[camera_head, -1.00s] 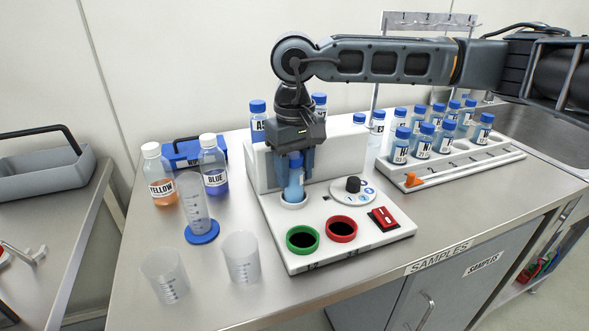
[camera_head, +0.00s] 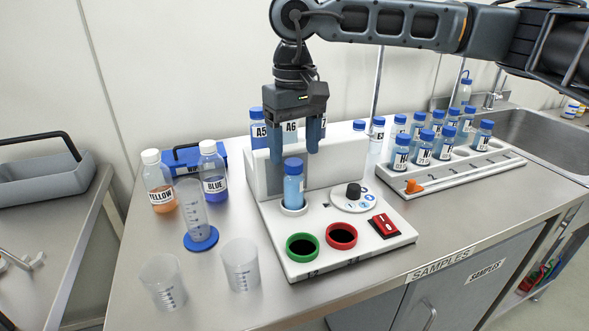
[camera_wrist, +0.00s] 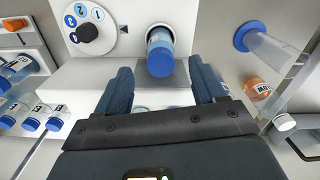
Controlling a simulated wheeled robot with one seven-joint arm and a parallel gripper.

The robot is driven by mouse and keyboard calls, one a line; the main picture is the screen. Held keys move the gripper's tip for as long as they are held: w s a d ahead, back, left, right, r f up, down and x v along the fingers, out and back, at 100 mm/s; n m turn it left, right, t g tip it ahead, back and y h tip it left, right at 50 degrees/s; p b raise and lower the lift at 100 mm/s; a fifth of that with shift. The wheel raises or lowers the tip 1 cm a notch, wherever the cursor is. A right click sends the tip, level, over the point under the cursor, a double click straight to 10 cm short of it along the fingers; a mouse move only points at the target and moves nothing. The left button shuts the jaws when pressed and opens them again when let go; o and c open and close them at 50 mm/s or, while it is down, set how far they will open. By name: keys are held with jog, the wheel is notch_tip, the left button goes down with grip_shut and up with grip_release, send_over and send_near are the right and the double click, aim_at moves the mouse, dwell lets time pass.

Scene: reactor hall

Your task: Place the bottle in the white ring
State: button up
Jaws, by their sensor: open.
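The bottle (camera_head: 293,184), light blue with a blue cap, stands upright in the white ring (camera_head: 293,209) at the left of the white device. My gripper (camera_head: 295,155) is open and empty, above and behind the bottle, with its two blue fingers apart and clear of it. In the wrist view the bottle (camera_wrist: 160,55) shows cap-on beyond the space between the fingertips of my gripper (camera_wrist: 165,80). The ring (camera_wrist: 158,28) is partly hidden there by the bottle.
The device has a green ring (camera_head: 302,246), a red ring (camera_head: 341,236), a black dial knob (camera_head: 353,191) and a red switch (camera_head: 384,225). Yellow (camera_head: 160,182) and blue (camera_head: 213,172) bottles and clear beakers (camera_head: 240,264) stand left. A sample rack (camera_head: 450,170) stands right.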

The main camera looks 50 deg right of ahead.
jog(key=shift+r, duration=2.7)
